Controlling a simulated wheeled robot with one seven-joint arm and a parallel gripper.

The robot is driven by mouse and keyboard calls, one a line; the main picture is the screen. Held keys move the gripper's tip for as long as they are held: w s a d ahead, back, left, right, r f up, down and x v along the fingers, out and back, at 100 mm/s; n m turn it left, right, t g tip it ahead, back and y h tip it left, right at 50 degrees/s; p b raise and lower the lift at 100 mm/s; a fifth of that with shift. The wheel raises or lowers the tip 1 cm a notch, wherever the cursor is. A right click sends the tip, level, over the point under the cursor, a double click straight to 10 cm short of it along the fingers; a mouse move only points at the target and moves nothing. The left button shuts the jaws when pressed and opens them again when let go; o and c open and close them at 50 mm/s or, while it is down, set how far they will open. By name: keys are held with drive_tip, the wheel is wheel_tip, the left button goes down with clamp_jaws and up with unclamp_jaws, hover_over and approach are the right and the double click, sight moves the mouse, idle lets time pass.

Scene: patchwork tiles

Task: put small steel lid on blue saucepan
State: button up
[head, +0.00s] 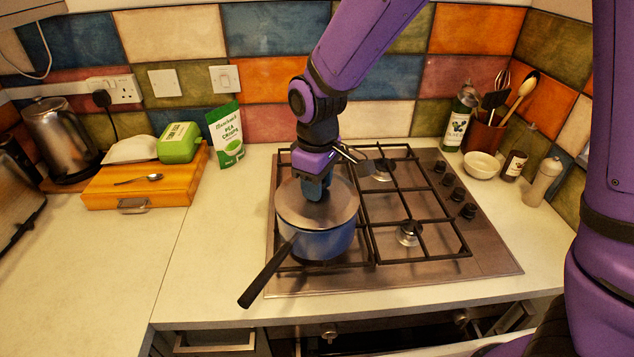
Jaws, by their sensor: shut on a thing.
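The blue saucepan (325,246) stands on the left front of the gas hob, its black handle (268,272) pointing toward the front left. The small steel lid (341,208) is at the top of the saucepan and covers its opening in this view. I cannot tell whether it rests fully on the rim or is slightly above it. My gripper (317,194) points down at the middle of the lid and is shut on it. The lid's knob is hidden by the fingers.
The hob (440,270) has black grates and knobs at right. Bottles, a white bowl (481,165) and a utensil pot (484,134) stand behind right. The left front counter is clear.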

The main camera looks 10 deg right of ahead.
drive_tip(key=shift+f, duration=0.3)
idle(0.7)
drive_tip(key=o, duration=1.1)
drive_tip(key=shift+r, duration=3.5)
